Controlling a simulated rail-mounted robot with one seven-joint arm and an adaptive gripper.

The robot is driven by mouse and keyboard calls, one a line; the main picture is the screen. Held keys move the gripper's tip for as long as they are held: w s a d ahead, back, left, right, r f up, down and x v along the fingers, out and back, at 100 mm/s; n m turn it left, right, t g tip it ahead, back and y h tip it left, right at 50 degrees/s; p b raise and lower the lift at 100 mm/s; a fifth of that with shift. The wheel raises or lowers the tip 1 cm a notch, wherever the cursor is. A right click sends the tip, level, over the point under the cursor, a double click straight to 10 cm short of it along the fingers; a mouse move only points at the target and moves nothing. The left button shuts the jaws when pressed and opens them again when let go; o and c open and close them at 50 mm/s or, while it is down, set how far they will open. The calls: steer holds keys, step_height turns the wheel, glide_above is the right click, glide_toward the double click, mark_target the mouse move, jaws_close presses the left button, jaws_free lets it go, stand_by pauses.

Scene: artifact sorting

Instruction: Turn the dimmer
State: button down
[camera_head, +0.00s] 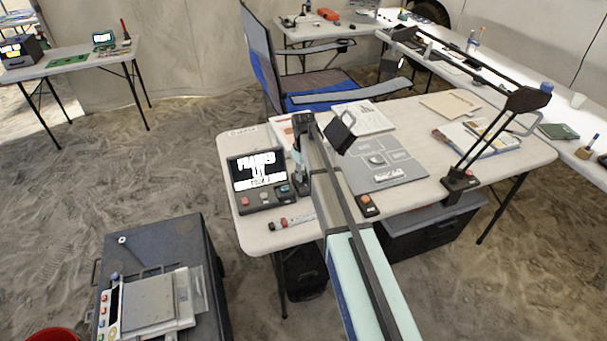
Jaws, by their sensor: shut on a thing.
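My arm reaches in from the bottom middle, over the front of the white table (262,240). My gripper (301,182) points down at the table's left end, close to the right side of a dark device with a lit screen (257,168). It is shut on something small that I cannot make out. The device has a red button (245,201) and a teal knob (284,188) on its front panel, close to my gripper. No part is clearly marked as the dimmer. A small dark box with an orange top (367,204) sits right of my arm.
A black lamp (462,184) with a jointed arm stands at the table's right. A blue chair (330,98) stands behind. A dark case (180,245) stands at lower left.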

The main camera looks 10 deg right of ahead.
mark_target(304, 176)
stand_by(0.3)
steer(key=c, duration=0.9)
jaws_free()
step_height(304, 176, up, 12)
